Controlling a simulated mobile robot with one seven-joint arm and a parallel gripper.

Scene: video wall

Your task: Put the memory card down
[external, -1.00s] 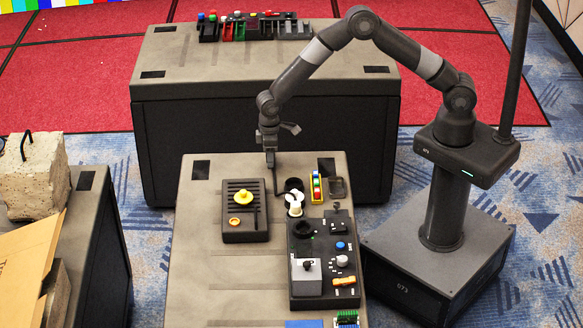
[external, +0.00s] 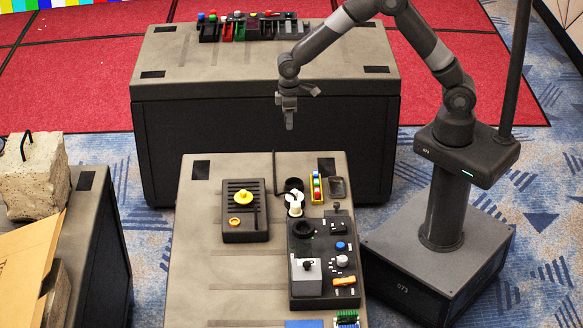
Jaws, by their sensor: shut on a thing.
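My gripper (external: 289,118) hangs pointing down, well above the far end of the near case's top. It is shut, and what it holds is too small and dark to make out. I cannot pick out the memory card in this view; it may be hidden between the fingers. The near case (external: 195,265) has a grey top with free patches on it.
On the near case stand a dark slotted box (external: 245,225) with a yellow knob, a black control panel (external: 312,275), a white-topped piece (external: 295,204), a yellow rack (external: 317,186) and a small dark tray (external: 337,187). A second case (external: 200,70) stands behind.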

